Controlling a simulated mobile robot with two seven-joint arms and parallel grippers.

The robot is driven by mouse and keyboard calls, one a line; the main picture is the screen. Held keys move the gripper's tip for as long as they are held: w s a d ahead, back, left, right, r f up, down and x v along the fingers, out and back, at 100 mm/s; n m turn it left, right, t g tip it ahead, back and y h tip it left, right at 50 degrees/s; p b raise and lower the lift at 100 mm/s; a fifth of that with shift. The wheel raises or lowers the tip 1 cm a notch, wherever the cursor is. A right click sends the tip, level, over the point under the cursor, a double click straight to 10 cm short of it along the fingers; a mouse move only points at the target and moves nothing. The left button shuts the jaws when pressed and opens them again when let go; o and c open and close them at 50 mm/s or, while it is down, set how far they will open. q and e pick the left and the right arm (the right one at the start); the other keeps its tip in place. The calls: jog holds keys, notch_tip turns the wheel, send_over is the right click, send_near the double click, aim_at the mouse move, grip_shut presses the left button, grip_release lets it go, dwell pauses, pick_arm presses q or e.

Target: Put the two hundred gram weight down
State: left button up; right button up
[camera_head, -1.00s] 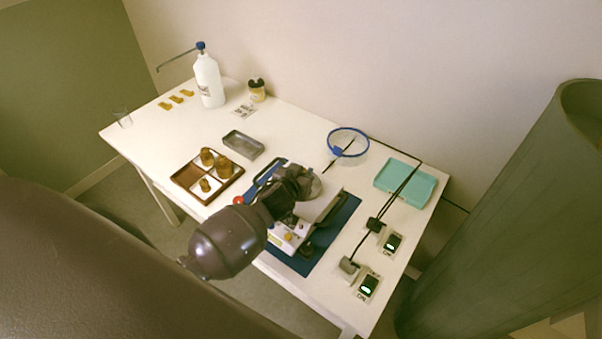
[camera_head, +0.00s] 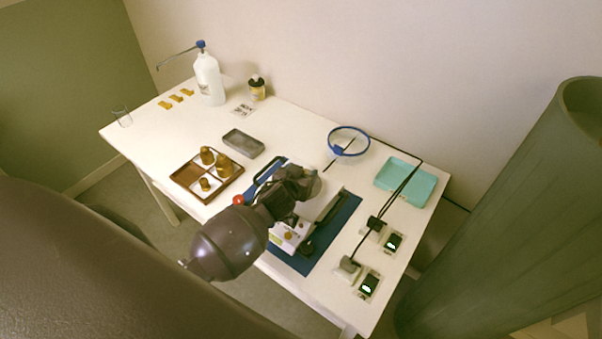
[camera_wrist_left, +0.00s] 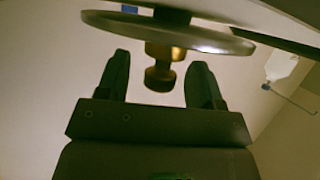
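A brass knobbed weight (camera_wrist_left: 160,75) shows in the left wrist view, which appears upside down. Its base meets a round metal pan (camera_wrist_left: 215,40), and it looks upright on it. My left gripper (camera_wrist_left: 159,78) has one finger on each side of the weight's knob, with a visible gap on both sides, so it is open around it. In the head view my left gripper (camera_head: 308,182) is over the balance (camera_head: 289,238) on the blue mat (camera_head: 346,211), and my wrist hides the weight and most of the pan. My right gripper is not in view.
A wooden compartment tray (camera_head: 186,186) holds three brass weights left of the balance. Behind it is a grey tray (camera_head: 243,143). A blue-rimmed round container (camera_head: 348,137), a teal tray (camera_head: 405,182) and two small green-lit devices (camera_head: 369,285) with cables stand to the right.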

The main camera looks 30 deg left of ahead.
pick_arm(q)
jog(key=shift+s+f, duration=0.15)
jog(key=shift+f, duration=0.05)
jog(key=shift+r, duration=0.25)
jog(key=r+p+v, duration=0.1)
jog(key=v, duration=1.1)
jog(key=s+f+m+g, duration=0.1)
jog(key=s+f, duration=0.3)
jog(key=s, duration=0.2)
jog(key=s+f+m+h, duration=0.1)
jog(key=s+f, duration=0.3)
jog(key=s, duration=0.3)
jog(key=shift+s+a+g, duration=0.2)
jog(key=shift+a+g, duration=0.2)
jog(key=shift+a, duration=0.05)
jog(key=shift+f, duration=0.15)
dwell(0.4)
dwell(0.4)
